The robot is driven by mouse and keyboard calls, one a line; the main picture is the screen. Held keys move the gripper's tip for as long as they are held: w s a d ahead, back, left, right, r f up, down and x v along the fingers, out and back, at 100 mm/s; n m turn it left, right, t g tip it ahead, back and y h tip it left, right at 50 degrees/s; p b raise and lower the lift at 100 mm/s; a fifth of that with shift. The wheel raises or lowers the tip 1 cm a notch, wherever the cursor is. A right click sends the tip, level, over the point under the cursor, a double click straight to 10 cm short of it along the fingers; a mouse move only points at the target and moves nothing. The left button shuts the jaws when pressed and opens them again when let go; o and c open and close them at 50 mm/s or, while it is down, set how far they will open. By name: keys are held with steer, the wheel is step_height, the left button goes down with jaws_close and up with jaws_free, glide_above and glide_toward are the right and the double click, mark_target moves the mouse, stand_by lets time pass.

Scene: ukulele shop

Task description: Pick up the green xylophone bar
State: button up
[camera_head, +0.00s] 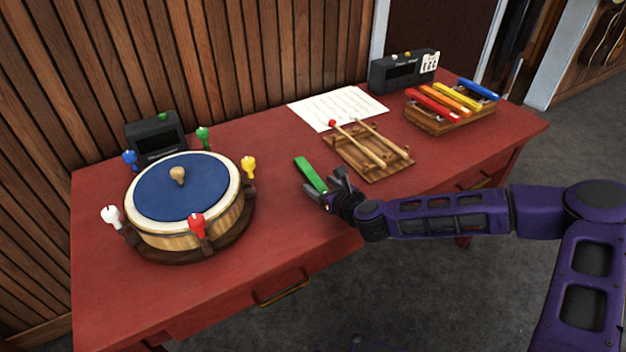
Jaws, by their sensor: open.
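The green xylophone bar (309,173) lies on the red table (290,235), between the round drum and the wooden mallet tray. Its near end is close to my gripper (318,202), and the gripper partly hides that end. My gripper is open, just in front of the bar's near end. I cannot tell whether a finger touches the bar.
A round drum (180,200) with coloured pegs stands left. A mallet tray (372,166) is right of the bar. A xylophone (450,118) with several coloured bars, a paper sheet (338,107) and two dark boxes (155,138) (403,73) stand farther back.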

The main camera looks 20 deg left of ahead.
steer(key=shift+w+a+f, duration=0.1)
steer(key=shift+w+a, duration=0.05)
steer(key=shift+a, duration=0.05)
jaws_close()
stand_by(0.4)
